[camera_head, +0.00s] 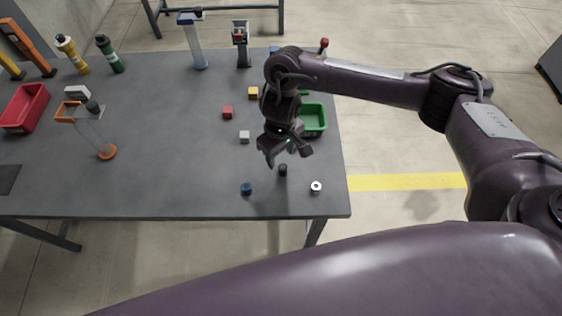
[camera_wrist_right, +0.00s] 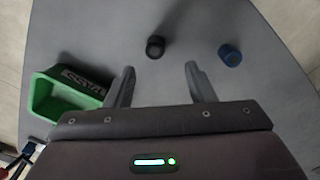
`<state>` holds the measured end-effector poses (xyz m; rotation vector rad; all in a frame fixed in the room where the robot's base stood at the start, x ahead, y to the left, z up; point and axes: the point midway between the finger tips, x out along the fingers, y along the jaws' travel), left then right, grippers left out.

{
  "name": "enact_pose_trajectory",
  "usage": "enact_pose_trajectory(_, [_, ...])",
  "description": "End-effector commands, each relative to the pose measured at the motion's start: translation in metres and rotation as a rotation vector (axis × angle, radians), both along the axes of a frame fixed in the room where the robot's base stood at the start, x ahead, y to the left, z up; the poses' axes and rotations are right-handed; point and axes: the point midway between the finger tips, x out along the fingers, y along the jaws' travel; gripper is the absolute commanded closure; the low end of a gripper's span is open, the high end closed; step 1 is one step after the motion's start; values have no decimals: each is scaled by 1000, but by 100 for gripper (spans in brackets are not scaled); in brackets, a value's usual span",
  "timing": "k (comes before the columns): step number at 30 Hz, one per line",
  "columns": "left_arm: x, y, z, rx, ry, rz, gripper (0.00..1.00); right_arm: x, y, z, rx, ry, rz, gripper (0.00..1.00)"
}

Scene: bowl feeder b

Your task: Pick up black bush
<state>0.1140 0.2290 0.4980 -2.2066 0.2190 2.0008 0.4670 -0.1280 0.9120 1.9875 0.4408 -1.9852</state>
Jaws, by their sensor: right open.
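The black bush (camera_head: 283,169) is a small dark cylinder standing on the grey table near its front right. In the right wrist view the black bush (camera_wrist_right: 155,46) lies beyond the fingertips, roughly between their lines. My right gripper (camera_head: 287,155) is open and empty, above and just behind the bush in the head view, not touching it. Its two fingers also show spread apart in the right wrist view (camera_wrist_right: 160,70). My left gripper is not in view.
A blue bush (camera_head: 246,188) and a white bush (camera_head: 316,187) stand on either side. A green bin (camera_head: 315,118) is behind the gripper. Red (camera_head: 228,112), white (camera_head: 244,137) and yellow (camera_head: 253,93) cubes lie further back. The table front (camera_head: 150,195) is clear.

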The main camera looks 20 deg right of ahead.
Motion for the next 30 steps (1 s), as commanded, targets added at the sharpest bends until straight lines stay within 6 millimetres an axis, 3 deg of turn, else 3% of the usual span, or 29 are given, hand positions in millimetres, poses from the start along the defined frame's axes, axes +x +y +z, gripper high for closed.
enact_pose_trajectory(17, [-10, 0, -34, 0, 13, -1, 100, 1, -7, -73, -4, 5, -8, 50])
enact_pose_trajectory(26, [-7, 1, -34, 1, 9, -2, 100, 3, -8, -77, -6, 2, -7, 50])
enact_pose_trajectory(30, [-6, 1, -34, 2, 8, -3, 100, 3, -8, -77, -6, 2, -7, 65])
